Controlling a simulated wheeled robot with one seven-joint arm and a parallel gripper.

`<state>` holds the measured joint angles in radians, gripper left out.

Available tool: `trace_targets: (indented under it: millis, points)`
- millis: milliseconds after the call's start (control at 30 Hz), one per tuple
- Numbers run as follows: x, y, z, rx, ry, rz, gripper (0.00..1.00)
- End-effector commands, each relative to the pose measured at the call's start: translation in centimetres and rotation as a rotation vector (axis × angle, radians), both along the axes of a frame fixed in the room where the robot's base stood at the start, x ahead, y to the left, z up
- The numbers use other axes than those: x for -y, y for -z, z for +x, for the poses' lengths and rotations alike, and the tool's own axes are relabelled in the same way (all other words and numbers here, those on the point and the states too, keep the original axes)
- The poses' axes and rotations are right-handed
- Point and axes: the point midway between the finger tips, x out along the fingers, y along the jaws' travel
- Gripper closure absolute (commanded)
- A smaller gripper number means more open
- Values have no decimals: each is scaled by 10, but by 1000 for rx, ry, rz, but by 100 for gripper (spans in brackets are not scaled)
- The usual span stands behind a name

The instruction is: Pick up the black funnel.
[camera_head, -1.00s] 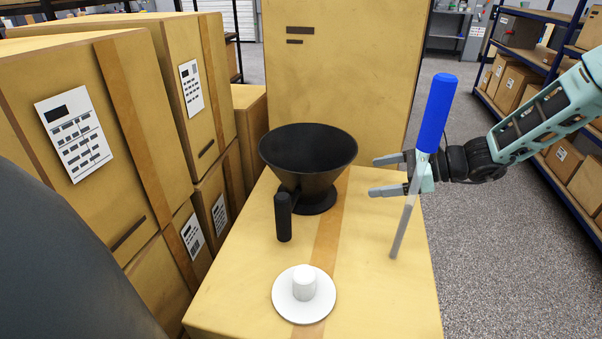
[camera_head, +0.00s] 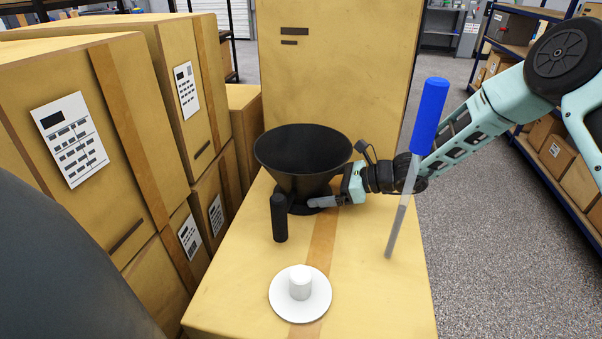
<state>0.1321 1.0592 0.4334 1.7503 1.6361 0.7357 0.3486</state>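The black funnel (camera_head: 303,150) stands upright on a cardboard box (camera_head: 350,290), its wide mouth up and its handle (camera_head: 279,218) toward the camera. My gripper (camera_head: 325,195) is at the funnel's right side, low by its neck and base. One finger shows in front of the base; the other is hidden behind the funnel. I cannot tell whether the fingers touch the funnel or have closed on it.
A blue-handled rod (camera_head: 429,115) stands tilted on the box in front of my wrist. A white disc with a knob (camera_head: 300,300) lies nearer the camera. Stacked cartons (camera_head: 110,130) stand left; a tall carton (camera_head: 340,75) stands behind.

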Motion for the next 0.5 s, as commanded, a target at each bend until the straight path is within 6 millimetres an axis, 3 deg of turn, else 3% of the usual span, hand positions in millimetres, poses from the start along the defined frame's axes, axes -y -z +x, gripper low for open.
trace_targets:
  millis: [233,367,500]
  points:
    - [-1,1,1,0,1,-1,0]
    - [-1,1,1,0,1,-1,33]
    - [-2,0,1,1,1,1,37]
